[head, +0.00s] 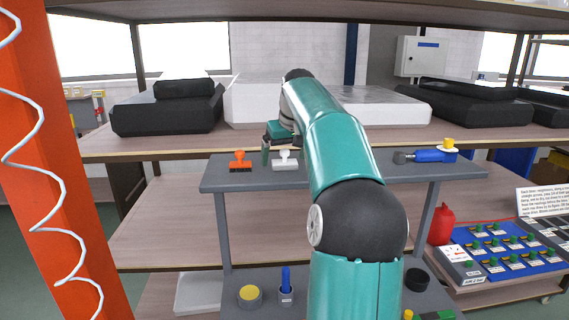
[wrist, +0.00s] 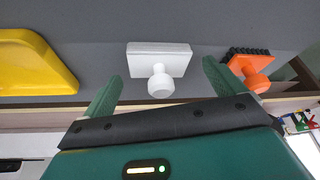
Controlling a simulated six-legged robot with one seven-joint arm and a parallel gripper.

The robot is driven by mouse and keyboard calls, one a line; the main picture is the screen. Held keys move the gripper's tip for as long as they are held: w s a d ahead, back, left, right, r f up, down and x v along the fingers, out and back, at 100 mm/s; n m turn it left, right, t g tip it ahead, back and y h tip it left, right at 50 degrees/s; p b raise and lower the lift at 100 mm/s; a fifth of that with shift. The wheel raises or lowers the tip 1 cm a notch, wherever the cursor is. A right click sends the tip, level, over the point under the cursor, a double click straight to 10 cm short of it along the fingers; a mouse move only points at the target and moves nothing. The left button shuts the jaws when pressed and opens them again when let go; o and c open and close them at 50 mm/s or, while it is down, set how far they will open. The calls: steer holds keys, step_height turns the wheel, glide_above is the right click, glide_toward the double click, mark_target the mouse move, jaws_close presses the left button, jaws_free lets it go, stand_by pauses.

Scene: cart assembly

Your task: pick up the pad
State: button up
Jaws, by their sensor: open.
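The pad, a white block with a round white knob, lies on the grey cart top. It shows in the head view (head: 286,164) and in the wrist view (wrist: 147,49). My gripper (head: 281,150) is just above and behind it in the head view. In the wrist view my gripper (wrist: 160,72) is open, its two green fingers spread to either side of the pad's knob. Nothing is held. I cannot tell how much height separates the fingertips from the knob.
An orange brush (head: 240,161) stands close beside the pad; it also shows in the wrist view (wrist: 250,68). A yellow piece (wrist: 35,62) lies on the pad's other side. A blue tool (head: 430,156) lies farther right on the cart top (head: 330,180).

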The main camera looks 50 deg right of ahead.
steer(key=shift+c, duration=0.3)
steer(key=c, duration=1)
steer(key=shift+r, duration=0.8)
steer(key=s+a+r, duration=0.2)
steer(key=a+r, duration=0.1)
steer(key=a, duration=0.1)
steer(key=s+a+r, duration=0.2)
steer(key=a+r, duration=0.2)
steer(key=s+a+r, duration=0.3)
steer(key=a+r, duration=0.1)
steer(key=shift+s+r, duration=0.1)
steer(key=shift+r, duration=0.1)
